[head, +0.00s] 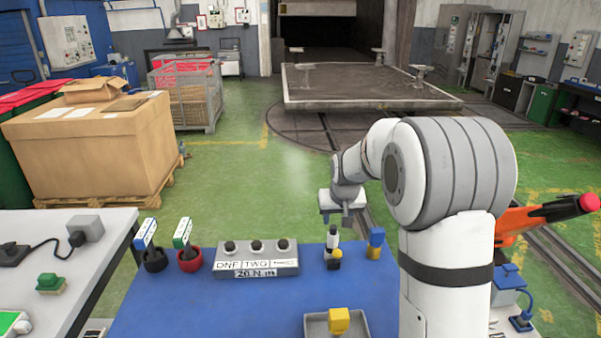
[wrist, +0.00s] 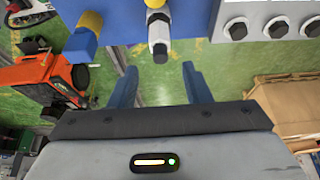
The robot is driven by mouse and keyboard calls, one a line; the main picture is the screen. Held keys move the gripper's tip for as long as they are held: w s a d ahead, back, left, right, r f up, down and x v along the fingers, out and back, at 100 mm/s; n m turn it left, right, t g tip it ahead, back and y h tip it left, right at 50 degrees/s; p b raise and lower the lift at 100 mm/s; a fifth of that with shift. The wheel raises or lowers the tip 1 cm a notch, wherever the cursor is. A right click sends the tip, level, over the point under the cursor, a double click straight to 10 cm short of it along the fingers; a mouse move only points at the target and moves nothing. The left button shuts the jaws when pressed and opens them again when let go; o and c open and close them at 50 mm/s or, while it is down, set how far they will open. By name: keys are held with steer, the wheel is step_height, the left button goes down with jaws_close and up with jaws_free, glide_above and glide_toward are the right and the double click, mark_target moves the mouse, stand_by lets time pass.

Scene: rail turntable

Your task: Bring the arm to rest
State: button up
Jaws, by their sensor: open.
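My gripper (head: 342,220) hangs at the end of my arm with its fingers pointing down, near the back edge of the blue bench top (head: 190,305). In the wrist view its two blue-looking fingers (wrist: 158,80) stand well apart, with nothing between them. A white and black peg-like piece (head: 333,238) stands near the gripper in the head view. In the wrist view this piece (wrist: 158,38) lies past the fingertips, apart from them. The fingertips are small in the head view, and their height above the bench is hard to judge.
A yellow and blue piece (head: 375,244) stands right of the peg. A grey block with three black knobs (head: 256,262) lies left. A grey tray (head: 318,327) holds a yellow block (head: 339,320). Two labelled holders (head: 189,258) stand farther left. Green floor behind the bench is open.

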steer(key=s+r, duration=0.2)
steer(key=s, duration=1.5)
steer(key=s+r+g, duration=0.1)
steer(key=s+r, duration=0.2)
steer(key=s, duration=1.4)
steer(key=shift+s+r+g, duration=0.15)
steer(key=shift+g, duration=0.15)
